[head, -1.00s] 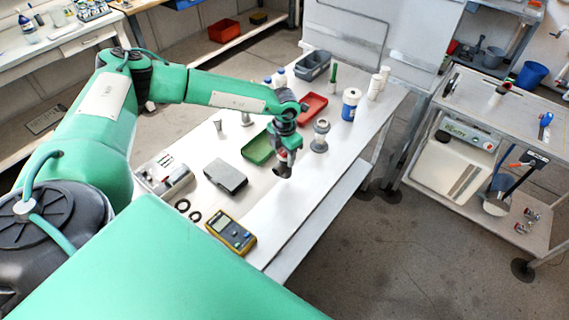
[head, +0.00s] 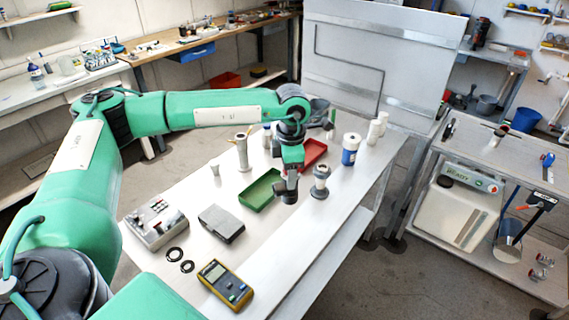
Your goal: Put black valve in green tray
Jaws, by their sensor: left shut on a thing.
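The green tray (head: 251,202) lies open on the white table, left of the middle. My left gripper (head: 286,188) hangs pointing down just right of the tray, with its arm coming in from the left. It is shut on a small dark thing, which I take to be the black valve (head: 287,196); its shape is hard to make out at this size. The valve overlaps the tray's right edge in the picture or lies just beside it; its height above the table is hard to tell. My right gripper is not in view.
A red tray (head: 314,152) lies behind the gripper. A grey flanged fitting (head: 320,183) stands close on the right, a white and blue bottle (head: 349,150) beyond. A grey case (head: 221,223), black rings and a yellow meter (head: 225,284) lie nearer. The table's right strip is clear.

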